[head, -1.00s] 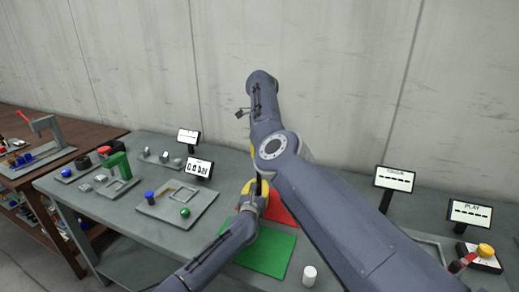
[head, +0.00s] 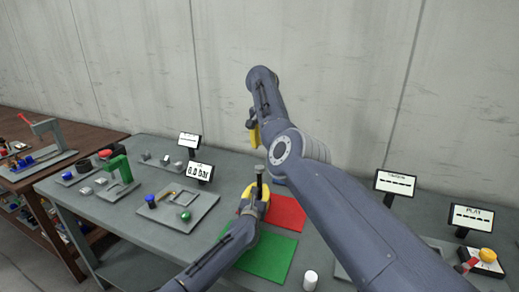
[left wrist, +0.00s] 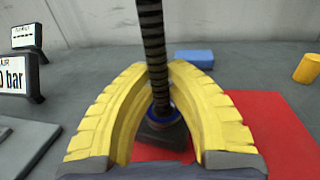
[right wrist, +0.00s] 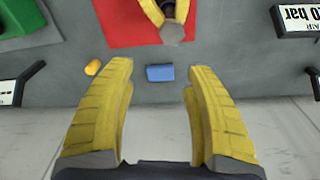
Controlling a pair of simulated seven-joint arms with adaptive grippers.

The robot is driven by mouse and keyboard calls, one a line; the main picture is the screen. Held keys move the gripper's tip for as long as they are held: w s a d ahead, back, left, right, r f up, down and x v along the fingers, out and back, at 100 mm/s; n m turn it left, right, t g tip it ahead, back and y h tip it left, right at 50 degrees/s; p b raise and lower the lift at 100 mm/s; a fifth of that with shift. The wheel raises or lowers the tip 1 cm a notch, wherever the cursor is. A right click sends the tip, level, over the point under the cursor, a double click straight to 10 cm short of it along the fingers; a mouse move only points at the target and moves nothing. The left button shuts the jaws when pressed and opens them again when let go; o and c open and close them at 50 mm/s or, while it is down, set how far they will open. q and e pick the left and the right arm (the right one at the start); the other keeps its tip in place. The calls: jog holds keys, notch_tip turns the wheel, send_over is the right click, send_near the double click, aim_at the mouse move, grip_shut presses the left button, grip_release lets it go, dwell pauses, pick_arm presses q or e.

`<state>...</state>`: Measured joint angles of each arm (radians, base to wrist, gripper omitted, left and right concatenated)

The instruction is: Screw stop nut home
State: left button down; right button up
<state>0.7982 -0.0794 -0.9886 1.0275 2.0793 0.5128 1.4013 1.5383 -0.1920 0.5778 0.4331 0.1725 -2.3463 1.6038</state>
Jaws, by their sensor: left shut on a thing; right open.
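A screw jack stands upright over the red mat (head: 287,212); its dark threaded spindle (left wrist: 152,50) rises between my left fingers, with a blue ring (left wrist: 162,115) and dark base (left wrist: 165,137) below. My left gripper (head: 258,192) is shut on the jack, with its lower body partly hidden by the fingers. A grey hexagonal top (right wrist: 172,33) shows in the right wrist view; I cannot tell whether it is the stop nut or the spindle's head. My right gripper (right wrist: 160,100) is open and empty, behind and above the jack, apart from it.
A blue block (right wrist: 160,73) and an orange-yellow cylinder (right wrist: 93,68) lie behind the red mat. A part tray (head: 180,222) and pressure display (head: 199,172) stand left. My right arm crosses the bench's right side.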

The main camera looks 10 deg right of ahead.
aim_at(260, 167)
pick_arm(q)
jog(key=shift+f, duration=0.1)
pick_arm(e)
jog(key=n, duration=0.4)
jog(key=a+n, duration=0.1)
jog(key=n, duration=0.8)
jog(key=shift+s+a, duration=0.15)
jog(key=shift+s, duration=0.05)
jog(key=n, duration=0.4)
jog(key=a+n, duration=0.1)
jog(key=n, duration=0.1)
jog(key=shift+s+f+n+y, duration=0.15)
jog(key=shift+n+y, duration=0.15)
pick_arm(q)
jog(key=shift+d, duration=0.1)
pick_arm(e)
jog(key=n, duration=0.5)
jog(key=shift+a, duration=0.15)
jog(key=shift+f, duration=4)
jog(key=shift+c, duration=0.2)
